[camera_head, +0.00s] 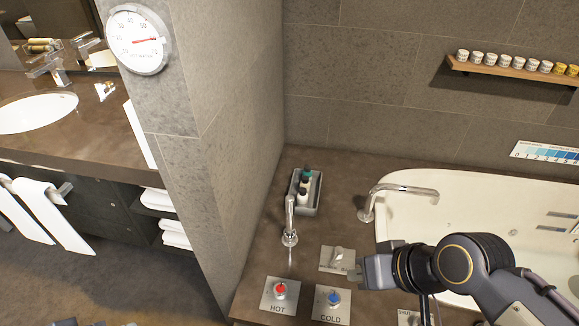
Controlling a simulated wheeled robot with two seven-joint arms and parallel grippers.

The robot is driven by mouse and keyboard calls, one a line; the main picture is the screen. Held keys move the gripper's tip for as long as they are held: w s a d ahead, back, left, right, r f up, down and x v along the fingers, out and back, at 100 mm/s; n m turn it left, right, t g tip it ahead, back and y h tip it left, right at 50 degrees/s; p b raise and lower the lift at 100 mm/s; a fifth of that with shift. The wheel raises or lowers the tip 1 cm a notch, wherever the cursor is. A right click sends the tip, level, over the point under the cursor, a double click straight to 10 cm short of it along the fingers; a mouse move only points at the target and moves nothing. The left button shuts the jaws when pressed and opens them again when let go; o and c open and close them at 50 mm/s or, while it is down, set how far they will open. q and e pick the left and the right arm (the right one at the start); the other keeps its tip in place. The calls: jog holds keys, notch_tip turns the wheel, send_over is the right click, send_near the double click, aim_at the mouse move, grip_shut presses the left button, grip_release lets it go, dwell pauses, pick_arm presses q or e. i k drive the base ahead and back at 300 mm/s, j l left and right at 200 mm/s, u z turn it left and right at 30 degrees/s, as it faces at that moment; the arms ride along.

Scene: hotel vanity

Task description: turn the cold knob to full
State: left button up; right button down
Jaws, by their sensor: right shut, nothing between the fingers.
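The cold knob (334,299) is blue-topped and sits on a pale plate (331,316) marked COLD at the front of the brown counter. The hot knob (280,290), red-topped, sits on its own plate to the left. My right gripper (354,271) comes in from the right. It is shut and empty, just above and right of the cold knob in the picture, and appears apart from it. How far the cold knob is turned is too small to tell. My left gripper is not in view.
A third plate with a grey lever (337,257) lies behind the knobs, close to my right gripper. A tall spout (289,220), a tray of bottles (305,192) and a tub faucet (398,190) stand farther back. The white tub (480,205) is at right. A round dial gauge (138,40) hangs on the wall.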

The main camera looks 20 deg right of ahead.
aim_at(334, 299)
jog(key=z, duration=1.2)
